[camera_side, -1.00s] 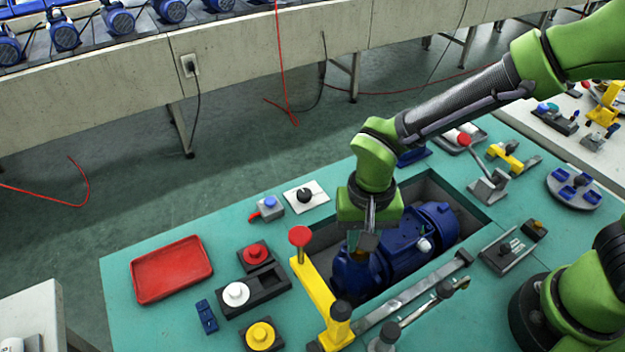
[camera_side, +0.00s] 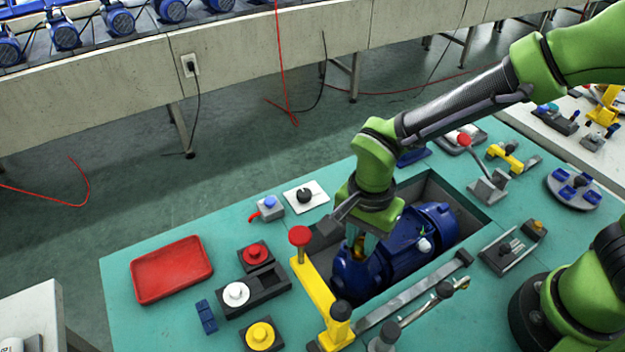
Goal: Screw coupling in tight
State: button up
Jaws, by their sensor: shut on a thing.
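The blue pump (camera_side: 398,245) lies in a recessed bay in the green bench. My gripper (camera_side: 357,247) points down over the pump's left end. It is shut on the coupling (camera_side: 359,242), a small brass-coloured piece that shows between the fingers. The coupling is at the top of the pump's left end; its lower part is hidden, so I cannot tell how deep it sits in the port.
A yellow clamp with a red knob (camera_side: 300,236) stands just left of the bay. A metal bar (camera_side: 412,290) runs along the bay's front edge. A red tray (camera_side: 171,268) and red, white and yellow buttons (camera_side: 236,293) are at left. A toggle lever (camera_side: 488,184) stands behind right.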

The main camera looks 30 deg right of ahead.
jog(key=m, duration=0.7)
jog(key=m, duration=0.7)
jog(key=o, duration=0.7)
jog(key=shift+r, duration=2.2)
